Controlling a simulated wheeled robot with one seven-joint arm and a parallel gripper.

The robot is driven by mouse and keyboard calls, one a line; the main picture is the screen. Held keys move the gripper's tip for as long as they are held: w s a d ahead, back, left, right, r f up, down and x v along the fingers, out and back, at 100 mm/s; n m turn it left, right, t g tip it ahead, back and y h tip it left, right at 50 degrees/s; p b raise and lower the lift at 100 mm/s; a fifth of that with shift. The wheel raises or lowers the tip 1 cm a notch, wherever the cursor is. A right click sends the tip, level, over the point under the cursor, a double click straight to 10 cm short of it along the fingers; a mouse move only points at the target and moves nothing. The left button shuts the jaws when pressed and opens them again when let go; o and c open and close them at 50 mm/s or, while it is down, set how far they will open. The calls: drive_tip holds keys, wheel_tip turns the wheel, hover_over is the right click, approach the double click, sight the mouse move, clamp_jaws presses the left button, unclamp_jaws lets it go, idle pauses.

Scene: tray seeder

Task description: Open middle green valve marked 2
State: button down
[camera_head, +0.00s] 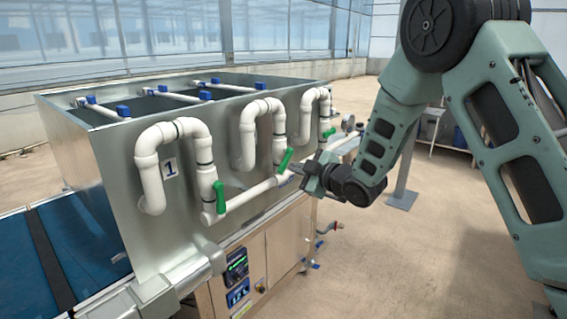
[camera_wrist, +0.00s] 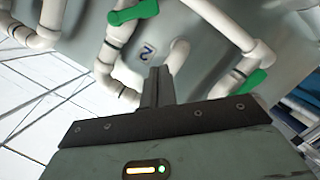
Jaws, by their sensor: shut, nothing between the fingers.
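In the head view the middle green valve handle (camera_head: 285,160) sits on the second white U-shaped pipe, slanting. My gripper (camera_head: 294,168) is just right of it; I cannot tell if they touch there. In the wrist view the fingers (camera_wrist: 157,86) are shut and empty, pointing toward the tank wall. The label 2 (camera_wrist: 148,53) shows just beyond the fingertips. A green handle (camera_wrist: 134,12), apparently the middle one, lies across its white pipe, up and left of the fingertips and apart from them.
In the wrist view another green handle (camera_wrist: 251,83) is right of my fingers. A horizontal white pipe (camera_head: 250,193) runs below the valves.

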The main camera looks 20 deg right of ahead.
sight(283, 170)
drive_tip(key=w+f+p, duration=0.1)
drive_tip(key=w, duration=0.2)
drive_tip(key=w+a+f+p, duration=0.1)
drive_tip(key=w, duration=0.2)
drive_tip(key=w+a+f+p, duration=0.1)
drive_tip(key=w+p, duration=0.1)
drive_tip(key=w, duration=0.1)
drive_tip(key=shift+w+f, duration=0.1)
drive_tip(key=shift+f, duration=0.1)
drive_tip(key=shift+w+d+f, duration=0.2)
drive_tip(key=shift+f, duration=0.2)
drive_tip(key=shift+f, duration=0.15)
drive_tip(key=shift+f+b, duration=0.15)
drive_tip(key=shift+b, duration=0.35)
drive_tip(key=shift+d+n+b, duration=0.1)
drive_tip(key=shift+n+b, duration=0.2)
